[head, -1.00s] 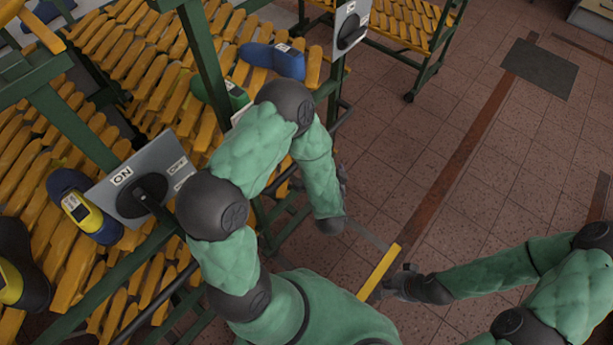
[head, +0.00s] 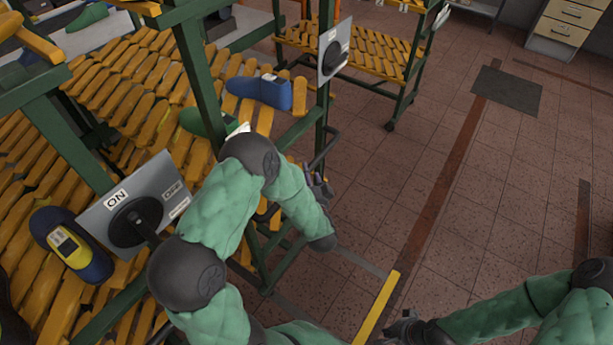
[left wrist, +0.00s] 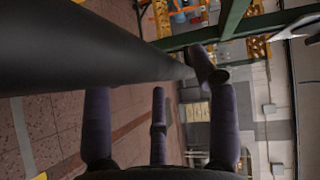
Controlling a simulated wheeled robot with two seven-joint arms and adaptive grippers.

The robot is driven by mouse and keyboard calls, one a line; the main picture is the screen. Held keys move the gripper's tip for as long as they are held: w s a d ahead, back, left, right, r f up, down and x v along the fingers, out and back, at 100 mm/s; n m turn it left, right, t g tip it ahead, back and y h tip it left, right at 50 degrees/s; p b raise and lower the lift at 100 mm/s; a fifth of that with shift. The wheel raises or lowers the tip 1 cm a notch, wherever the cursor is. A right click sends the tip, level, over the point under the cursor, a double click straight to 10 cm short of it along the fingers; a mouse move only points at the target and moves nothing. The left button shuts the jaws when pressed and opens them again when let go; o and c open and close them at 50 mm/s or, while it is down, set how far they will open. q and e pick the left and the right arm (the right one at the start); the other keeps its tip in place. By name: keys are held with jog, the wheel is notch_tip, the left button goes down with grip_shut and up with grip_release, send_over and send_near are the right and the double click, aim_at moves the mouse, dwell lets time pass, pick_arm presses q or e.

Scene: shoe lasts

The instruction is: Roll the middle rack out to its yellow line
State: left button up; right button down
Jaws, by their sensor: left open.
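The middle rack has a green frame and sloping yellow slats (head: 150,85), with a blue last (head: 258,91) and a green last (head: 205,122) on it. A dark handle bar (head: 327,150) stands by its right-hand post. My left gripper (head: 320,186) is open beside this post, partly hidden by my arm. In the left wrist view a thick dark bar (left wrist: 90,50) crosses close to the open fingers (left wrist: 158,110); I cannot tell whether they touch it. The yellow line (head: 377,308) lies on the floor to the right. My right gripper (head: 400,330) is low, its fingers unclear.
A nearer rack (head: 40,190) with an ON/OFF panel (head: 135,205) and a blue-yellow last (head: 72,245) fills the left. A farther rack (head: 355,55) stands at the back. The tiled floor right of the racks is open, with a dark mat (head: 507,90).

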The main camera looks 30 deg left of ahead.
pick_arm(q)
jog(key=shift+x, duration=0.8)
jog(key=shift+c, duration=0.3)
grip_shut()
jog(key=shift+d, duration=0.1)
